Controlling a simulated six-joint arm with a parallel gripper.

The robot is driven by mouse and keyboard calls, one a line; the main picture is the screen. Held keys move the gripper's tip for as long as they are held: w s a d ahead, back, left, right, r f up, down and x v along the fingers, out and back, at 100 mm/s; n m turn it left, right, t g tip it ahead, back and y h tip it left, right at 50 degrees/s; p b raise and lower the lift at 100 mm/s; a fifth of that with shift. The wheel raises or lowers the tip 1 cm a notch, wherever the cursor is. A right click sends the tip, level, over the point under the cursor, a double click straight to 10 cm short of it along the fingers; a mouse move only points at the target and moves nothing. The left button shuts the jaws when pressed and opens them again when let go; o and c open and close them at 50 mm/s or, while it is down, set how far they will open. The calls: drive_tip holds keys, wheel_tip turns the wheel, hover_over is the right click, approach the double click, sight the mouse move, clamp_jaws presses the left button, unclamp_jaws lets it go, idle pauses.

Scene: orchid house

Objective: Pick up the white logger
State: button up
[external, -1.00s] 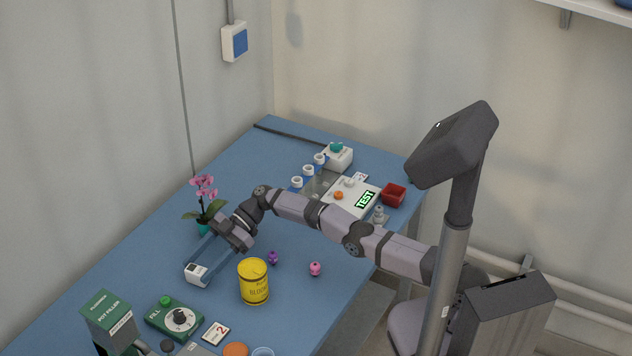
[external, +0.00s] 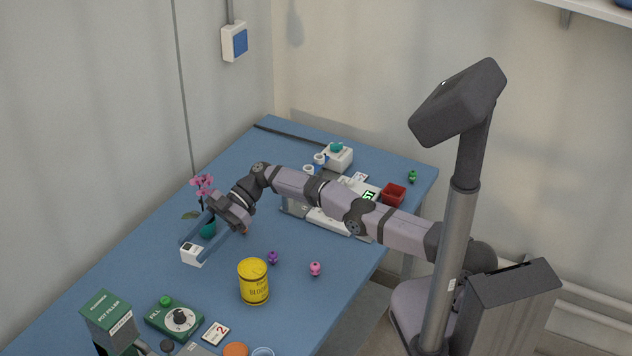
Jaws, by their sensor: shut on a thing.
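The white logger (external: 191,258), a small white block with a dark display on its face, is between the fingertips of my gripper (external: 195,252). My gripper is shut on it, one blue-grey finger on each side. The logger appears held above the blue table, left of the yellow tin. The gap beneath it is hard to judge from this view.
A pink orchid (external: 202,184) in a teal pot stands close behind my gripper, partly hidden. The yellow tin (external: 254,283), a purple knob-like piece (external: 272,257) and a pink one (external: 315,269) stand to the right. A green fill box (external: 174,318) is nearer. Bare blue table (external: 150,262) lies left.

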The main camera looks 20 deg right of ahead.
wheel_tip(320, 180, up, 10)
drive_tip(key=p, duration=0.8)
drive_tip(key=shift+r, duration=0.15)
